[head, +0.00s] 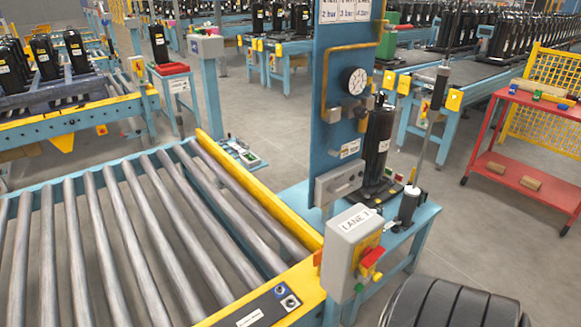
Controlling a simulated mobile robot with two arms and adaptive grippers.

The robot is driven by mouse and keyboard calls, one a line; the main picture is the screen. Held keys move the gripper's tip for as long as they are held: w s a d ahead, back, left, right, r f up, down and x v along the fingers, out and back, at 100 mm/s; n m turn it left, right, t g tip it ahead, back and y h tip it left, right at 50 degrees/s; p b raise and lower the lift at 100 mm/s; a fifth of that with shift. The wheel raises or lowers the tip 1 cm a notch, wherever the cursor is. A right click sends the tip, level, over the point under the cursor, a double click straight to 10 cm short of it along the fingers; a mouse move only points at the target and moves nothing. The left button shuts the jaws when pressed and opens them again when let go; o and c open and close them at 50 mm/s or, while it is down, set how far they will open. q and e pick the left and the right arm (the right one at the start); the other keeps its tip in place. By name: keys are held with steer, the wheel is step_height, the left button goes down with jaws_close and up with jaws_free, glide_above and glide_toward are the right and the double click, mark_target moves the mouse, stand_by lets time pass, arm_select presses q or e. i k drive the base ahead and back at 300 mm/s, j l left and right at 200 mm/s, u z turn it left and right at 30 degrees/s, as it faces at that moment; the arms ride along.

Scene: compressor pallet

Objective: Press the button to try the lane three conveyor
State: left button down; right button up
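A grey control box (347,240) stands at the near right corner of the roller conveyor (125,225). Its white label (356,220) reads "LANE" and then a mark too small to read surely. A red button (371,257) sits on a yellow plate on its right side, with a small green button (359,287) below. A dark panel (262,312) on the yellow rail carries a blue button (280,291) and a pale-ringed dark one (290,302). Another grey box (206,46) stands on a blue post farther back; its label is unreadable. Neither gripper is in view.
A blue upright panel (334,110) with a gauge (357,81) rises behind the box, beside a blue bench (425,213). A red cart (520,150) stands right. A dark ribbed rounded shape (450,302) fills the bottom right. Grey floor (470,230) between is clear.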

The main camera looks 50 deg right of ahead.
mark_target(359, 287)
steer(key=z, duration=2.2)
